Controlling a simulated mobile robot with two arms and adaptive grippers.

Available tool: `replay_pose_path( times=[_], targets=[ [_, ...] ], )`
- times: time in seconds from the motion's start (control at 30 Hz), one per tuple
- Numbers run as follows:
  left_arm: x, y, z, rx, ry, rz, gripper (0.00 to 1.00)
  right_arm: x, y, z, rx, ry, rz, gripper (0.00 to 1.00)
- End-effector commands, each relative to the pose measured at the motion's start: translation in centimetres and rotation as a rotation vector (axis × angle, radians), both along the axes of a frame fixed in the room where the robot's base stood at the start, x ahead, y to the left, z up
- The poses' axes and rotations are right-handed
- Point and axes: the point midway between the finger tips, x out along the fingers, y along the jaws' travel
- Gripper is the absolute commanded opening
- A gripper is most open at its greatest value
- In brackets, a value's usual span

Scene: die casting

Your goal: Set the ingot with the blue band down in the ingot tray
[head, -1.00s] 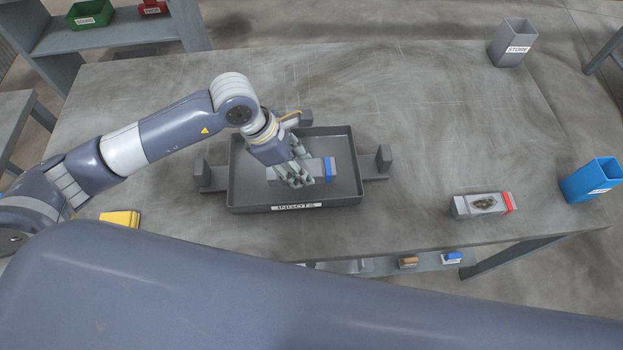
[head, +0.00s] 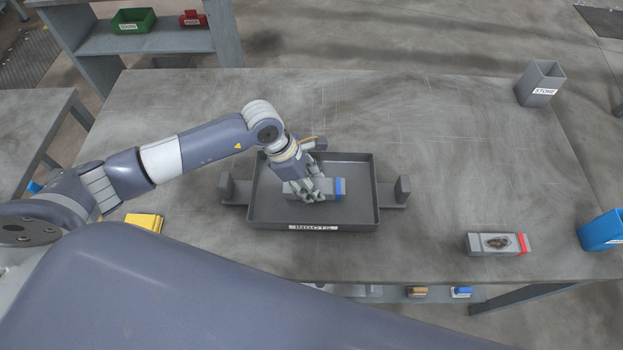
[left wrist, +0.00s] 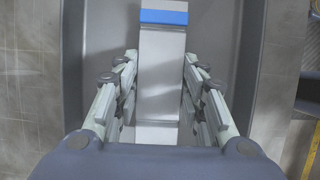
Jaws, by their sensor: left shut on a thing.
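The ingot with the blue band (head: 327,188) is a grey bar with blue near its right end. It is over the floor of the ingot tray (head: 262,207), a dark shallow tray labelled INGOTS; I cannot tell whether it touches the floor. My left gripper (head: 311,192) reaches down into the tray and is shut on the ingot. In the left wrist view, the ingot (left wrist: 161,72) lies between the two fingers (left wrist: 158,90), its blue band at the top, with the tray wall (left wrist: 250,60) beside it. My right gripper is not in view.
An ingot with a red band (head: 497,244) and a dark blotch lies at the table's right. A blue bin (head: 602,231) and a grey STORE bin (head: 540,83) stand at the right. A yellow object (head: 145,222) lies left of the tray. The table behind the tray is clear.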

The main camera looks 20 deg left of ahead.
Motion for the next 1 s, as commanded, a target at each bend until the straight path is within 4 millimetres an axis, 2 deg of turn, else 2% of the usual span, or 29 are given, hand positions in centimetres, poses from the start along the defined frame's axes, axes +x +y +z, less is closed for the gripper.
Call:
replay_pose_path(
  times=[0.1,0.13,0.2,0.63,0.77,1.0],
  targets=[
    [0.2,-0.2,0.1,-0.006,-0.007,0.000,0.00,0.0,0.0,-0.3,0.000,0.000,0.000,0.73],
    [0.0,0.0,-0.1,0.000,0.000,0.000,0.45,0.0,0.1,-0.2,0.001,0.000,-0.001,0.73],
    [0.0,0.0,-0.1,0.000,0.000,0.000,0.58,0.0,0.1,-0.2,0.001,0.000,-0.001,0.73],
    [0.0,0.2,0.3,0.001,-0.002,0.001,0.58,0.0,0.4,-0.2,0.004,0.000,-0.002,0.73],
    [-0.2,1.0,2.0,0.001,-0.005,-0.001,0.58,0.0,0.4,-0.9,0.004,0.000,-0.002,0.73],
    [-0.7,2.9,6.8,0.002,-0.005,0.000,0.58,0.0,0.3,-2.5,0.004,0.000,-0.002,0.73]
  ],
)
